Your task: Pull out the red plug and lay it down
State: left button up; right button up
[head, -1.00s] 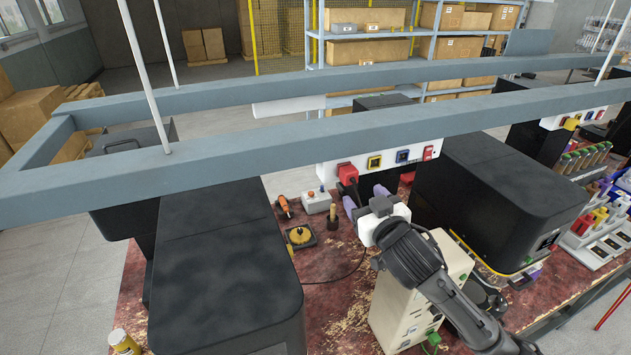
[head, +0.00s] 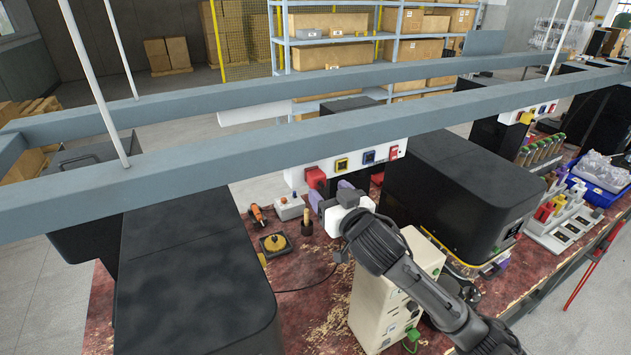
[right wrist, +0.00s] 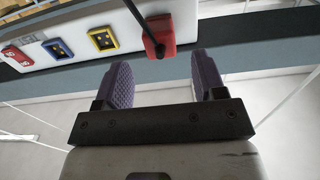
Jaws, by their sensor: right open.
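The red plug (head: 317,179) sits at the left part of a white socket panel (head: 297,180), with a dark cable hanging from it. In the right wrist view the red plug (right wrist: 160,36) shows as a red block with a black cable across it. My right gripper (head: 331,190) is just in front of and below the plug. Its purple fingers are open and empty. In the right wrist view the plug lies just beyond the gap between the fingertips (right wrist: 162,68), apparently not touched. The gripper partly hides the plug's lower part in the head view. My left gripper is not in view.
Yellow (head: 341,163), blue (head: 369,157) and another red socket line the panel to the right. A black machine cover (head: 460,180) and a beige box (head: 375,310) stand near my arm. A blue-grey beam (head: 250,150) crosses above. The worn red tabletop (head: 300,265) has some bare room.

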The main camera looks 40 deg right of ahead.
aim_at(320, 183)
jog(key=x, duration=0.6)
jog(key=shift+w, duration=0.3)
jog(key=shift+p, duration=0.5)
dwell(0.4)
dwell(0.7)
jog(key=c, duration=0.7)
grip_shut()
